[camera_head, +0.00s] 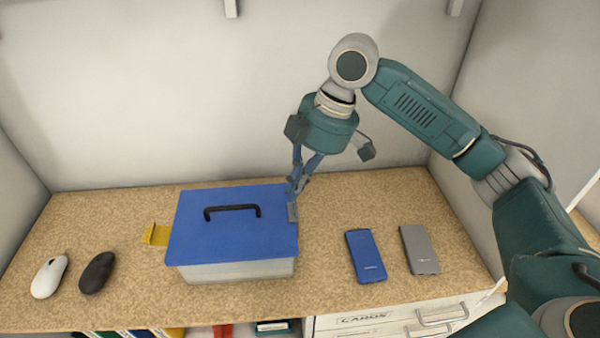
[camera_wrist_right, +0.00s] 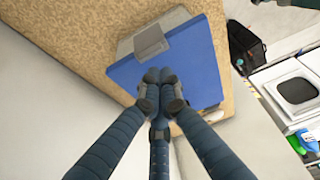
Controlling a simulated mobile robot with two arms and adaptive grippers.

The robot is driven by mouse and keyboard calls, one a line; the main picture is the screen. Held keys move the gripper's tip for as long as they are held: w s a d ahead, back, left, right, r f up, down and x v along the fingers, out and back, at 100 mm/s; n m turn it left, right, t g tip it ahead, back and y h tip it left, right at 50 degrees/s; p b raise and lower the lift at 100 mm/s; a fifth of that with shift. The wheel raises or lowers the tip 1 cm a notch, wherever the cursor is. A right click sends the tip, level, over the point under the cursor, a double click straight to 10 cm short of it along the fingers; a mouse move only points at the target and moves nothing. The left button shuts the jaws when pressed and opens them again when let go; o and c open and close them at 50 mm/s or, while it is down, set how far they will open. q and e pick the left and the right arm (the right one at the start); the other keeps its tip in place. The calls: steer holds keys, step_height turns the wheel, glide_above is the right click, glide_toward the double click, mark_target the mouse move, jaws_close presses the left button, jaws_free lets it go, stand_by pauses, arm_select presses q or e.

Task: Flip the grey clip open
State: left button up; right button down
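A box with a blue lid (camera_head: 235,240) and a black handle (camera_head: 232,210) stands on the shelf. The grey clip (camera_head: 293,213) is on the box's right side, upright against the lid's edge. In the right wrist view the grey clip (camera_wrist_right: 150,42) lies just beyond my fingertips, overlapping the blue lid (camera_wrist_right: 195,65). A yellow clip (camera_head: 157,235) sticks out flat from the box's left side. My right gripper (camera_head: 296,188) points down at the box's right edge, close above the grey clip. Its fingers (camera_wrist_right: 160,78) are together with nothing visible between them. Contact with the clip cannot be told. My left gripper is not in view.
A blue phone (camera_head: 366,256) and a grey phone (camera_head: 419,249) lie right of the box. A white mouse (camera_head: 49,277) and a black mouse (camera_head: 97,272) lie at the left. Walls close the back and sides of the wooden shelf (camera_head: 330,295). Drawers are below.

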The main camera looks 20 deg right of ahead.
mark_target(293, 217)
steer(key=x, duration=0.3)
steer(key=shift+s, duration=0.15)
steer(key=shift+p+x, duration=0.4)
steer(key=shift+x, duration=0.55)
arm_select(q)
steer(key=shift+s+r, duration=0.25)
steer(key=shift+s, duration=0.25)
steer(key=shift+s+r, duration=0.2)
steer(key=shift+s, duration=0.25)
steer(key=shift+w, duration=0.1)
